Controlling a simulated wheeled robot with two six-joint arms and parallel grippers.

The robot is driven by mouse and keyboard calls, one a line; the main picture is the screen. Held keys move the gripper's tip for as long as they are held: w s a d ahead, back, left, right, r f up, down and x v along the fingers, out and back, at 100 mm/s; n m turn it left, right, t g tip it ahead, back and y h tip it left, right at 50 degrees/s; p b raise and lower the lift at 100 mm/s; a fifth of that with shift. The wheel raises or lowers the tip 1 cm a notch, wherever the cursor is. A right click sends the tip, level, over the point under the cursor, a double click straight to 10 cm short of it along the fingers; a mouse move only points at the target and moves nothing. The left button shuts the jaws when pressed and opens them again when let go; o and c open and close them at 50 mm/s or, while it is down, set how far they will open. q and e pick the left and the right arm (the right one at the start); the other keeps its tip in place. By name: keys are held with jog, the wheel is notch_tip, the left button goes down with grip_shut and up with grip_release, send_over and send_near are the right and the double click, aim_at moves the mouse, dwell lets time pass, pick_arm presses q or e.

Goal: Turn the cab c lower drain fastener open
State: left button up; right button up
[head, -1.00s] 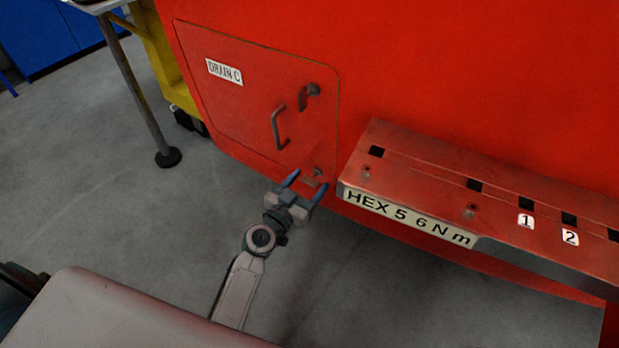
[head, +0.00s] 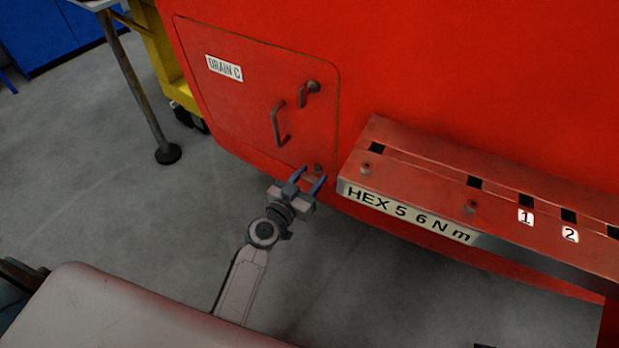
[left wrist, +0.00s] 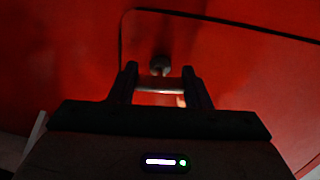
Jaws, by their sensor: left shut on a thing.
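The red drain C door (head: 235,95) is closed flush in the red cab side, with a "DRAIN C" label. The lower drain fastener (head: 318,168) sits at the door's lower right corner; its round head (left wrist: 160,63) shows in the left wrist view. My left gripper (head: 312,174) is at this fastener, its blue fingers shut on the fastener's lever. In the left wrist view a pale bar, the lever (left wrist: 158,86), lies between the fingers (left wrist: 159,73). The fingers hide part of it in the head view. My right gripper is not in view.
The upper fastener (head: 311,88) and a bent door handle (head: 278,124) stick out above. A red step ledge (head: 430,190) marked "HEX 5 6 N m" juts out close to the right of my gripper. A table leg (head: 140,90) and yellow frame (head: 170,60) stand left.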

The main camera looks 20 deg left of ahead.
pick_arm(q)
jog(key=n, duration=0.2)
jog(key=shift+n+b, duration=0.3)
jog(key=n, duration=0.2)
jog(key=shift+n, duration=0.4)
jog(key=n, duration=0.3)
jog(key=shift+n, duration=0.3)
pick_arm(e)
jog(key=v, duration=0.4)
pick_arm(q)
jog(key=shift+n, duration=0.5)
jog(key=n, duration=0.2)
jog(key=shift+n, duration=0.4)
jog(key=shift+n+p, duration=0.3)
jog(key=shift+n, duration=2.1)
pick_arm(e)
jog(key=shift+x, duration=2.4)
